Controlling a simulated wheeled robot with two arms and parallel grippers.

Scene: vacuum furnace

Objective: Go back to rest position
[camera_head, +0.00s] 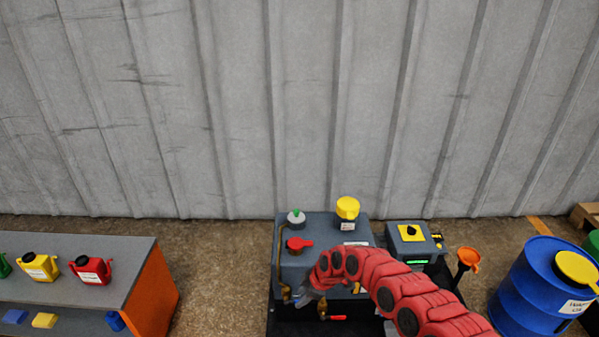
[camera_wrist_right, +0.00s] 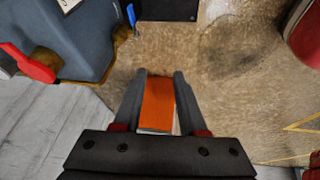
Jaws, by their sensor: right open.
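My right arm comes in from the lower right in the head view, and its gripper (camera_head: 309,297) is in front of the left side of the grey machine (camera_head: 322,262). In the right wrist view the gripper (camera_wrist_right: 160,78) is open, its two dark fingers apart. An orange surface (camera_wrist_right: 158,104) shows between them; I cannot tell how far beyond the fingers it is. The machine's grey body (camera_wrist_right: 75,35) and a red handle (camera_wrist_right: 27,64) show at the upper left there. My left gripper is not in view.
A bench (camera_head: 118,252) with an orange side and several coloured canisters stands at the left. A small grey box (camera_head: 411,243), an orange funnel (camera_head: 468,257) and a blue drum (camera_head: 538,285) stand at the right. Bare floor (camera_head: 217,265) lies between bench and machine. A corrugated wall (camera_head: 300,105) closes the back.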

